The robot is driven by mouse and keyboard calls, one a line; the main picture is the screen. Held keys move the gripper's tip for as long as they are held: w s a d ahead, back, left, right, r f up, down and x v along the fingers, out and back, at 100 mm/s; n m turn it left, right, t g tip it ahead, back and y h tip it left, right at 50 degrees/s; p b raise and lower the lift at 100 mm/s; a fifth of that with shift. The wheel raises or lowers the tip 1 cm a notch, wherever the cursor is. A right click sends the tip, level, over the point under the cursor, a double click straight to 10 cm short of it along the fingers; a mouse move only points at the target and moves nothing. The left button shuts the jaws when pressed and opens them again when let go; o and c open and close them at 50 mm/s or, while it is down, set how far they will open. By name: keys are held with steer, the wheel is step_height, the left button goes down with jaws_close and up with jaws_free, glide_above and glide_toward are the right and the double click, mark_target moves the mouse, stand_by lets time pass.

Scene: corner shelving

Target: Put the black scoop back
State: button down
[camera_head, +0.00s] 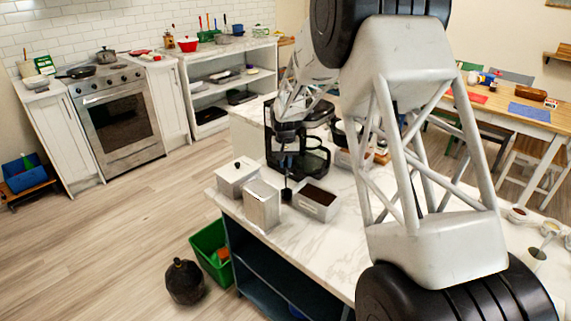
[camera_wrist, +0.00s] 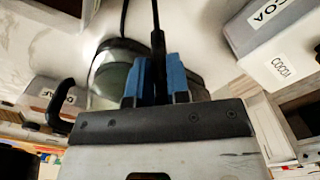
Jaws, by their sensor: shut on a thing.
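My gripper (camera_head: 286,160) is above the marble counter, in front of the black coffee maker (camera_head: 272,148). Its blue fingers (camera_wrist: 157,78) are shut on the thin black handle of the black scoop (camera_wrist: 158,42). In the head view the scoop (camera_head: 287,193) hangs down, its dark bowl low between a metal canister (camera_head: 262,206) and an open box of brown powder (camera_head: 318,203). I cannot tell whether the bowl touches the counter. In the wrist view a grey box labelled COCOA (camera_wrist: 280,66) is at the upper right.
A lidded white box (camera_head: 237,179) stands left of the canister, near the counter's left edge. In the wrist view another labelled container (camera_wrist: 50,95) is at the left. Bare marble (camera_head: 330,247) lies in front of the powder box. A green bin (camera_head: 212,250) stands on the floor.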

steer(key=shift+f, duration=0.45)
steer(key=c, duration=1.1)
jaws_free()
step_height(320, 180, up, 12)
steer(key=shift+r, duration=0.2)
stand_by(0.4)
